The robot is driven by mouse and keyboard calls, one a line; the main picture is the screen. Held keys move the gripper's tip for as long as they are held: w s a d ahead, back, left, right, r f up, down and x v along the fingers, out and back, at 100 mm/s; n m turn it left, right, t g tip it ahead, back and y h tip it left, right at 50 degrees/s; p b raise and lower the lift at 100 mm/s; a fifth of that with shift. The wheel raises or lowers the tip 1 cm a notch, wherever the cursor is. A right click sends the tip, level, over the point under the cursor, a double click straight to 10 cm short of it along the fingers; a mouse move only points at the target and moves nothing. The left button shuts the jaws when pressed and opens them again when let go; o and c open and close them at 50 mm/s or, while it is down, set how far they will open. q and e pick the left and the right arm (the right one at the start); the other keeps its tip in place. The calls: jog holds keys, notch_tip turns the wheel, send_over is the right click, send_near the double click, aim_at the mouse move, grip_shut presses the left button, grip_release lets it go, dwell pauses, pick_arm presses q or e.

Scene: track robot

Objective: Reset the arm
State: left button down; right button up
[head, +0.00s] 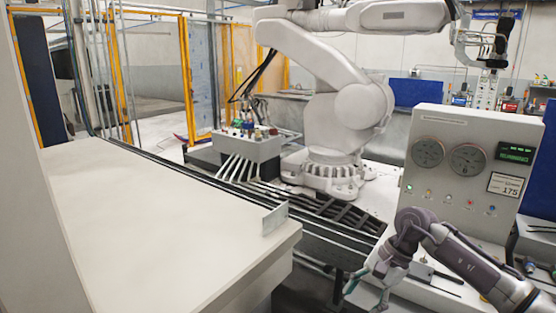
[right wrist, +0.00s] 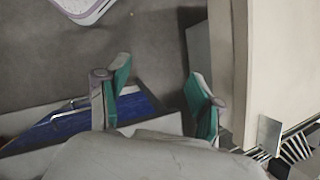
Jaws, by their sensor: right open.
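The white industrial arm (head: 345,110) stands on a track behind the counter, its upper link reaching right. A grey control panel (head: 460,165) stands at the right, with two round gauges, a green display, a label reading 175 and a row of small coloured buttons or lights, a red one (head: 470,202) among them. My right gripper (head: 367,285) is low in front of the panel, apart from its face. In the right wrist view its teal fingers (right wrist: 160,85) are spread with nothing between them. My left gripper is not in view.
A long white counter (head: 150,220) fills the left, with a small metal plate (head: 275,218) upright at its corner. A grey box (head: 247,145) with coloured knobs stands by the arm's base. A dark track (head: 330,215) runs between. Yellow-framed fencing (head: 187,80) stands behind.

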jog(key=w+a+f+m+t+y, duration=0.25)
jog(key=a+f+m+y, duration=0.3)
jog(key=m, duration=0.35)
jog(key=w+a+f+m+t+y, duration=0.1)
jog(key=a+f+m+t+y, duration=0.35)
jog(key=f+m, duration=0.4)
jog(key=s+d+f+m+t+h, duration=0.3)
jog(key=s+d+f+m+h, duration=0.15)
jog(key=f+m, duration=0.65)
jog(key=s+d+f+m+t+h, duration=0.3)
jog(key=d+f+m+h, duration=0.15)
jog(key=f+m, duration=0.6)
jog(key=s+d+f+m+g+h, duration=0.25)
jog(key=s+f+m, duration=0.25)
jog(key=s+f, duration=0.35)
jog(key=s+d+f+m+g+h, duration=0.25)
jog(key=s+f+m, duration=0.4)
jog(key=s, duration=0.35)
jog(key=s+f+m+g, duration=0.3)
jog(key=s+f, duration=0.1)
jog(key=s, duration=0.9)
jog(key=s+d+f+m+g+h, duration=0.1)
jog(key=s+f+m+g, duration=0.2)
jog(key=s, duration=1.1)
jog(key=shift+f+m, duration=0.55)
jog(key=shift+f, duration=0.05)
jog(key=shift+w, duration=0.1)
